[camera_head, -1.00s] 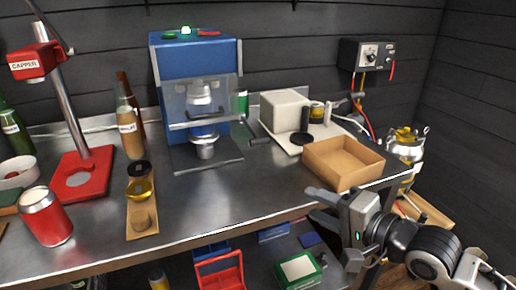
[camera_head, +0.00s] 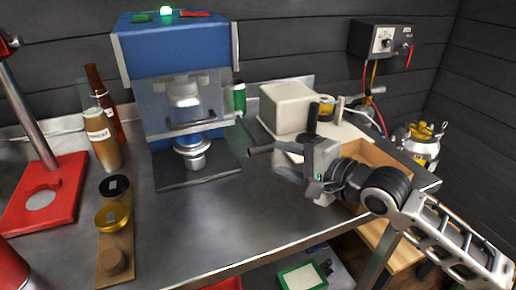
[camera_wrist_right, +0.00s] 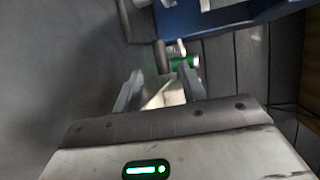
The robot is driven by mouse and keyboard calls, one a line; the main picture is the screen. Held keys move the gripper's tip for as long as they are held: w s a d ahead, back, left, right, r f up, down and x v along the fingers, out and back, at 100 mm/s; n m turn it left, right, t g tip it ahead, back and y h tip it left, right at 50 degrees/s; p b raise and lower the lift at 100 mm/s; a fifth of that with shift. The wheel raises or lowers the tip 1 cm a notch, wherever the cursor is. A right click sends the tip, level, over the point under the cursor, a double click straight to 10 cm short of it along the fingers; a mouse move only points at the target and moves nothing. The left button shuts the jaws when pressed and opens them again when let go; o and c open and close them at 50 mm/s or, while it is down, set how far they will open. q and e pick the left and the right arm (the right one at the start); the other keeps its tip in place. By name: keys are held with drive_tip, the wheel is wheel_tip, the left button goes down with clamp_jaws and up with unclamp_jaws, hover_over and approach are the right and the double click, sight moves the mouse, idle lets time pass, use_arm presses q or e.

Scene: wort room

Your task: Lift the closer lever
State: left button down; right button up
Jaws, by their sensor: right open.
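The closer is the blue machine (camera_head: 178,50) with a clear front guard and a silver can-like part (camera_head: 190,152) on its stand. Its dark lever (camera_head: 247,129) slopes down at the machine's right side, partly hidden behind my gripper. My right gripper (camera_head: 263,160) is open and empty, just right of the closer and near the lever's lower end. In the right wrist view a dark grip (camera_wrist_right: 162,57) shows ahead of the open fingers (camera_wrist_right: 160,85), apart from them. My left gripper is not in view.
A cream box (camera_head: 286,108) and a black upright handle (camera_head: 312,118) stand close behind my right gripper. A cardboard tray (camera_head: 372,155) is partly hidden behind my arm.

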sight(262, 152)
drive_tip(key=x, duration=0.8)
drive_tip(key=shift+w+a, duration=0.1)
drive_tip(key=shift+w, duration=0.05)
clamp_jaws()
